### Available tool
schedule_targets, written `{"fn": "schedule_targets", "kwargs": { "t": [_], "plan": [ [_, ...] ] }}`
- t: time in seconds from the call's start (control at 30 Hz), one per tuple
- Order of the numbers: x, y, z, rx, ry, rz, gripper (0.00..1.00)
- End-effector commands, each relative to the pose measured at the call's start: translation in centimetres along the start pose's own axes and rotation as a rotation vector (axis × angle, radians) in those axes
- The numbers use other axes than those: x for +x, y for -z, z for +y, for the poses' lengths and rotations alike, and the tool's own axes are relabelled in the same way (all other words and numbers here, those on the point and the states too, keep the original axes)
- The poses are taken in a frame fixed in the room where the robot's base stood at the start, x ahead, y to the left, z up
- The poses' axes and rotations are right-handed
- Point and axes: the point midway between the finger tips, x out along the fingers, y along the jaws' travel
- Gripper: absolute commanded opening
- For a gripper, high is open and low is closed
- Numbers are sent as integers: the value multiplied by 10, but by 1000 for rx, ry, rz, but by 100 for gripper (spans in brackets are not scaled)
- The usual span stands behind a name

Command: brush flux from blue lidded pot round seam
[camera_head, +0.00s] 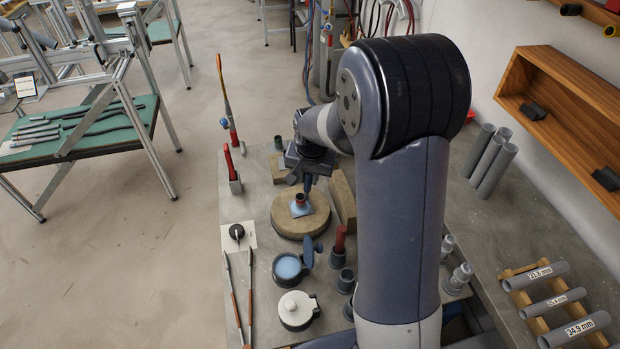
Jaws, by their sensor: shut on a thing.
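The blue pot (288,268) stands on the bench with its hinged lid (308,253) swung open and pale blue content showing. A short reddish-brown tube (300,199) stands on a small blue square plate (302,209), on a round tan block (284,226). The seam at the tube's foot is too small to make out. My gripper (308,180) is above and slightly right of the tube, pointing down. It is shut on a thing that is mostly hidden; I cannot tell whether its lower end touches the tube.
A white-lidded pot (297,306) stands in front of the blue pot. Two thin rods with reddish parts (235,300) lie at the bench's left edge. A torch (227,105) stands at the back left. A red-topped piece (340,240) and grey fittings (460,277) stand to the right.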

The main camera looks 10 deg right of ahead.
Motion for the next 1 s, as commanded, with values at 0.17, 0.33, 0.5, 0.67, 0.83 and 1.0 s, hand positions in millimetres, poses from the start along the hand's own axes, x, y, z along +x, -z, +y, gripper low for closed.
{"fn": "schedule_targets", "kwargs": {
  "t": [0.17, 0.33, 0.5, 0.67, 0.83, 1.0],
  "plan": [
    [0, 0, 0, 0, 0, 0, 0],
    [-1, -6, 4, 0, 0, 1, 0],
    [-3, -14, 8, 0, 1, 1, 0],
    [-2, -12, 7, 0, 0, 1, 0],
    [0, -6, 3, 0, 0, 0, 0],
    [2, 0, 0, 0, 0, -1, 0]
  ]
}}
